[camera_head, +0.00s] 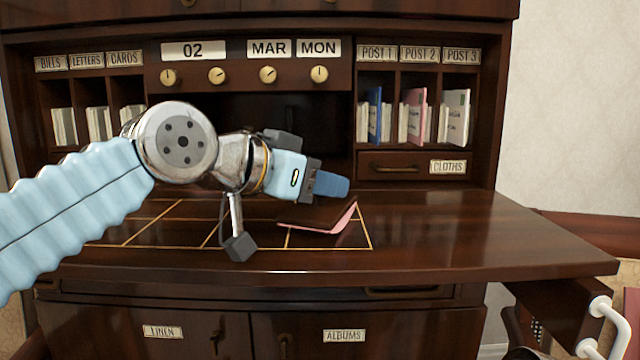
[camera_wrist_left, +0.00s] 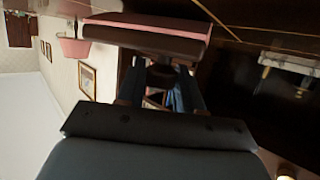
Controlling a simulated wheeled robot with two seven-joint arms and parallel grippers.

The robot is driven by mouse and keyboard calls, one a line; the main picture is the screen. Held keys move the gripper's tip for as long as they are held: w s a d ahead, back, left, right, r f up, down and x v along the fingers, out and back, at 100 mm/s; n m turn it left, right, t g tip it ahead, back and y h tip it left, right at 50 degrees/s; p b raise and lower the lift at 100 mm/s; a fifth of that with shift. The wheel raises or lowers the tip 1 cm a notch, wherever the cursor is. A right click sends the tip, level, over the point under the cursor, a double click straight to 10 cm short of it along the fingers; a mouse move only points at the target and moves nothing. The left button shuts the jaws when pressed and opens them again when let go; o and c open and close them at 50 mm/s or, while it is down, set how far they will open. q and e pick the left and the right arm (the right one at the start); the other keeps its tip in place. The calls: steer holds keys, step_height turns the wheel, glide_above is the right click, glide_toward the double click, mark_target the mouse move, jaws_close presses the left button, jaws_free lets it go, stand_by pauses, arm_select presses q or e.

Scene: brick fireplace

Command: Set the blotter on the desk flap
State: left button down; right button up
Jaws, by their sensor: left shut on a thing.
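The blotter (camera_head: 318,215) is a dark wooden block with a curved pink underside. My left gripper (camera_head: 332,186) is shut on it from above, and the blotter is tilted. In the left wrist view the blotter (camera_wrist_left: 150,38) lies across the fingertips of the left gripper (camera_wrist_left: 160,88), with its dark knob between the blue fingers. The desk flap (camera_head: 450,235) is open, dark and glossy, with a gold-lined grid. The blotter is over the right part of that grid; whether it touches the flap I cannot tell. My right gripper is not in view.
Behind the flap are pigeonholes with books (camera_head: 415,115), date plates, several knobs and a drawer labelled CLOTHS (camera_head: 405,165). The right side of the flap is bare.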

arm_select(q)
steer(key=shift+d+f, duration=0.15)
steer(key=shift+f, duration=0.6)
steer(key=c, duration=0.7)
jaws_free()
steer(key=shift+f+b, duration=0.2)
steer(key=shift+b, duration=0.1)
steer(key=shift+r+p, duration=0.3)
steer(key=shift+r, duration=0.05)
steer(key=shift+r+p, duration=0.5)
steer(key=shift+r, duration=0.05)
steer(key=b+v, duration=0.1)
steer(key=v, duration=1.1)
steer(key=shift+r, duration=0.1)
